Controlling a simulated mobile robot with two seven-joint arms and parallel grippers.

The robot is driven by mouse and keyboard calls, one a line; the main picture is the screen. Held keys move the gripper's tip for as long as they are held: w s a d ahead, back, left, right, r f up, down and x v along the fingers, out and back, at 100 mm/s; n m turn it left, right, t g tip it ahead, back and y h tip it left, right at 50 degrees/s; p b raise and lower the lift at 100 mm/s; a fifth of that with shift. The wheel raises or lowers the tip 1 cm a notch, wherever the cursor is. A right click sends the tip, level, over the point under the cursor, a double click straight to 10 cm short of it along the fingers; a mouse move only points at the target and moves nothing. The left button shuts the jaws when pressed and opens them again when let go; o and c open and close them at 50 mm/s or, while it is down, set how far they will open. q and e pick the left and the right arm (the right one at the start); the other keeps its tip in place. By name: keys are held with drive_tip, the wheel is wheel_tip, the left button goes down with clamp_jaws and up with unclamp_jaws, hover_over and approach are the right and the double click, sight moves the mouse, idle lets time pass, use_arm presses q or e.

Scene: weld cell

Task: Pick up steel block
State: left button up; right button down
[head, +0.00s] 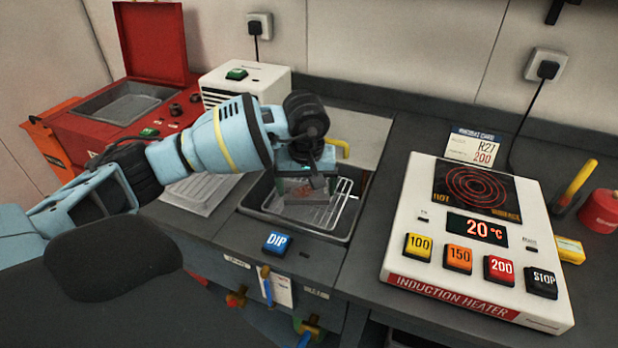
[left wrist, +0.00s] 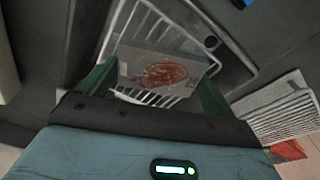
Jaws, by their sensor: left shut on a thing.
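The steel block is a flat grey piece with a reddish-brown oval patch on its face; it shows in the left wrist view (left wrist: 140,68). My left gripper (head: 305,188) points down over the dip basin (head: 252,200) in the head view. Its green fingers (left wrist: 155,85) stand either side of the block and are shut on it. In the head view the gripper partly hides the block. A wire rack (head: 342,205) lies in the basin under the block; I cannot tell whether block and rack touch. My right gripper is not in view.
A white induction heater (head: 440,268) reading 20 °C stands right of the basin, with a card (head: 473,146) behind it. A ribbed draining plate (head: 200,192), a white box (head: 243,82) and a red open-lidded tank (head: 120,105) are to the left. A blue DIP button (head: 277,243) sits in front.

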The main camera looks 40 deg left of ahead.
use_arm(q)
drive_tip(key=s+d, duration=0.1)
drive_tip(key=s, duration=0.2)
drive_tip(key=s+d, duration=0.2)
drive_tip(key=s, duration=0.1)
drive_tip(key=s+d+r, duration=0.1)
drive_tip(key=s+d, duration=0.1)
drive_tip(key=s, duration=0.1)
drive_tip(key=shift+s+b, duration=0.3)
drive_tip(key=shift+s, duration=0.1)
drive_tip(key=shift+d+r, duration=0.1)
